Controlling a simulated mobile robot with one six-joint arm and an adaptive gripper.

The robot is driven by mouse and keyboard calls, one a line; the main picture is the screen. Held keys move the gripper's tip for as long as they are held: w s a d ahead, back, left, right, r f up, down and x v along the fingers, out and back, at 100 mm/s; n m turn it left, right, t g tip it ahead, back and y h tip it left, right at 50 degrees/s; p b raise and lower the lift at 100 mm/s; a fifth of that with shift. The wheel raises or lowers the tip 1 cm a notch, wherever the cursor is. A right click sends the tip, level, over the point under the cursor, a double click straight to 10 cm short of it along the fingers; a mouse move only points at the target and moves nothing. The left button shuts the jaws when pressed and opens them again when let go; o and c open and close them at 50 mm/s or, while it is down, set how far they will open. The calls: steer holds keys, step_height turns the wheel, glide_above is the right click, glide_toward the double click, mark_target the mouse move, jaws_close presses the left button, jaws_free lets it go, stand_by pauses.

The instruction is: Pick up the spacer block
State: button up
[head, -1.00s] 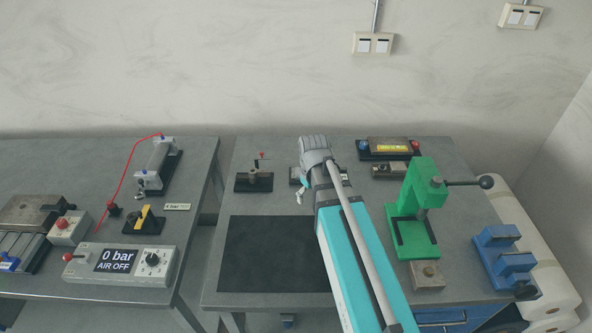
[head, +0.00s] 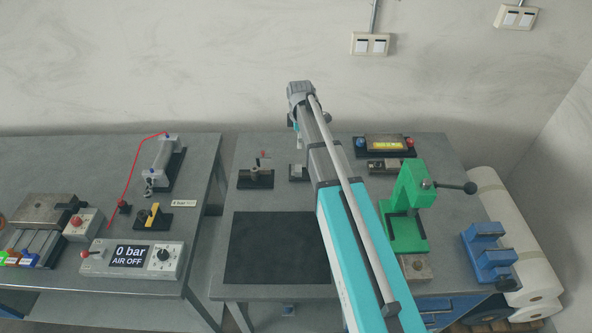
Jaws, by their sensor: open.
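I cannot tell for sure which piece is the spacer block. A small plain metal block (head: 415,266) with a dark spot on top sits on the right table, in front of the green press. A grey metal piece (head: 297,171) on a dark base stands near the table's back, partly hidden by my arm. My arm reaches from the lower right up over the back of this table.
A black mat (head: 270,248) lies clear at front left.

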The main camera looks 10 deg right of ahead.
steer(key=shift+f, duration=0.2)
steer(key=b, duration=0.9)
glide_above(300, 168)
steer(key=f, duration=0.5)
steer(key=w+f, duration=0.1)
steer(key=f, duration=0.2)
steer(key=shift+f, duration=0.15)
steer(key=shift+s, duration=0.1)
steer(key=f+b, duration=0.3)
steer(key=shift+s+a+f, duration=0.1)
steer(key=shift+s+f, duration=0.1)
steer(key=shift+s, duration=0.2)
steer(key=shift+f+b, duration=0.9)
steer(key=shift+b, duration=0.05)
steer(key=shift+c, duration=0.2)
jaws_close()
